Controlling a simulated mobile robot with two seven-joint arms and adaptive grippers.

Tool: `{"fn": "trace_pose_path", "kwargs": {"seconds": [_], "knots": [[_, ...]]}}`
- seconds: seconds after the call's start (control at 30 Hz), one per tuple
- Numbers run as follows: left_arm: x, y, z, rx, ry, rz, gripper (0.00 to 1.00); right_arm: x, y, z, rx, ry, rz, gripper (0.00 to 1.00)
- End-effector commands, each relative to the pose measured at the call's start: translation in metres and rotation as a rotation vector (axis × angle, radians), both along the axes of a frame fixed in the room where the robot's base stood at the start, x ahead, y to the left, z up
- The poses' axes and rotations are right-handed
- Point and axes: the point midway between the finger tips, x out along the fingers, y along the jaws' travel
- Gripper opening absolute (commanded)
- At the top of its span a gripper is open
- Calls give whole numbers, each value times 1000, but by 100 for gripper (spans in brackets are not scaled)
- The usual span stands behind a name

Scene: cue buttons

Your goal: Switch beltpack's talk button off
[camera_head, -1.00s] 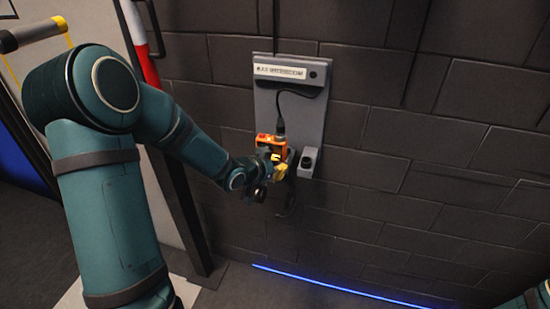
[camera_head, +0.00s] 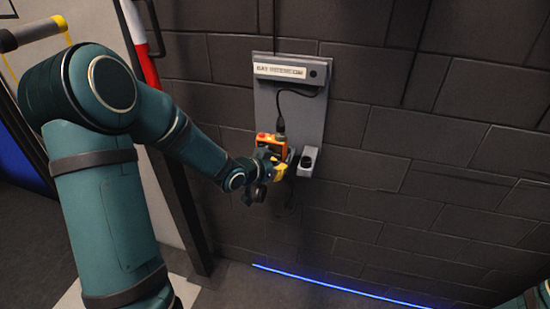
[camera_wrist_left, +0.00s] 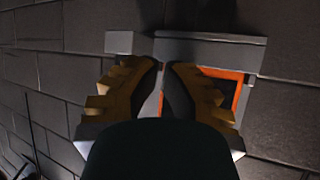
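The beltpack (camera_head: 267,142) is an orange and dark box on a grey wall panel, with a cable plugged into its top. A red spot shows at its upper left; the talk button cannot be made out. My left gripper (camera_head: 282,169), with yellow fingers, is right in front of the beltpack's lower part and hides some of it. In the left wrist view, the fingertips (camera_wrist_left: 161,66) are together with nothing seen between them, and the beltpack's orange edge (camera_wrist_left: 242,84) shows behind the right finger. Contact cannot be told. My right gripper is out of view.
The grey wall panel (camera_head: 310,115) carries a white label strip (camera_head: 280,71). A small grey box with a dark round front (camera_head: 307,162) sits just right of the beltpack. Dark block wall surrounds the panel. A red and white post (camera_head: 136,40) stands at left.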

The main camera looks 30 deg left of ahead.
Motion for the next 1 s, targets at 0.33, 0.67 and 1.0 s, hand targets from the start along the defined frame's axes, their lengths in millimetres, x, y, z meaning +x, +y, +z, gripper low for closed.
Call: {"fn": "trace_pose_path", "kwargs": {"seconds": [0.33,0.67,1.0], "knots": [[-6,-1,0,0,0,1,0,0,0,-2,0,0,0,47],[-25,-5,-1,0,0,2,0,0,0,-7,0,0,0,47],[-54,-13,0,0,-1,1,0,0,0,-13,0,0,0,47]]}}
